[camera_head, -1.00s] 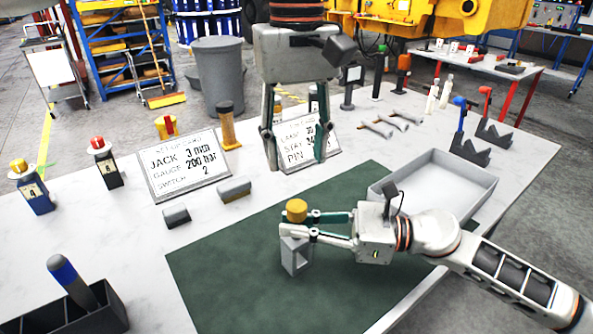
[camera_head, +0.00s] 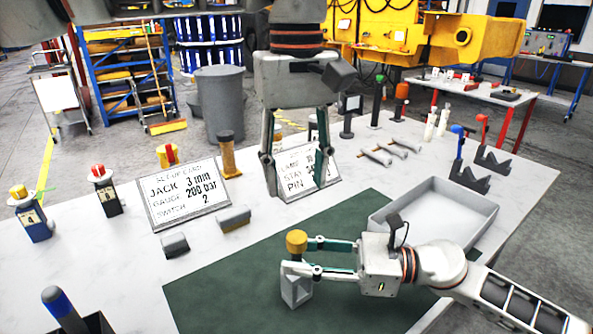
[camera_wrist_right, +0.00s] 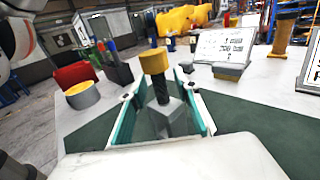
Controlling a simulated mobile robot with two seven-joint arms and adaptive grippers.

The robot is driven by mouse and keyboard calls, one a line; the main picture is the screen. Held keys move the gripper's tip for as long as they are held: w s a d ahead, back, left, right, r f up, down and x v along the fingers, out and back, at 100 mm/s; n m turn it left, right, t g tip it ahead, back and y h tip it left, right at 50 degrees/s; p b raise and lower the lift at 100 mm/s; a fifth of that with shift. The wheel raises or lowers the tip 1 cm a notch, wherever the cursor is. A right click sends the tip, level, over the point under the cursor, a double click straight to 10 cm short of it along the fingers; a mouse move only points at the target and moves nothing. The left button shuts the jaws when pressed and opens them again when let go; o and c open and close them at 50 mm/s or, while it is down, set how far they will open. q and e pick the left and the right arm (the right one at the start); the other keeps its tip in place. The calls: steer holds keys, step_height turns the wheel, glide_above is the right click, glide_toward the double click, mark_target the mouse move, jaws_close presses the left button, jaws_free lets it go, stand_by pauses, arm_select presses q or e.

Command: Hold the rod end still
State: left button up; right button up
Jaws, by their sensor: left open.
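A yellow-capped dark rod (camera_head: 297,240) stands upright in a grey block (camera_head: 297,291) on the green mat (camera_head: 240,300). My right gripper (camera_head: 297,256) reaches in from the right, its fingers on either side of the rod, just above or around the block's top. In the right wrist view, the yellow cap (camera_wrist_right: 154,61) shows between the two teal fingers, with gaps beside the rod, so it looks open. The lower rod is partly hidden. My left gripper (camera_head: 295,188) is open and empty, pointing down in front of a card (camera_head: 300,160).
A grey tray (camera_head: 484,226) lies right of the mat, behind my right arm. A set-up card (camera_head: 187,195) and two small grey blocks (camera_head: 174,245) (camera_head: 233,219) stand left. Yellow- and red-topped units (camera_head: 33,222) (camera_head: 106,195) line the left side.

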steer(key=s+d, duration=0.1)
steer(key=d, duration=1)
steer(key=shift+s, duration=0.3)
steer(key=shift+d, duration=0.15)
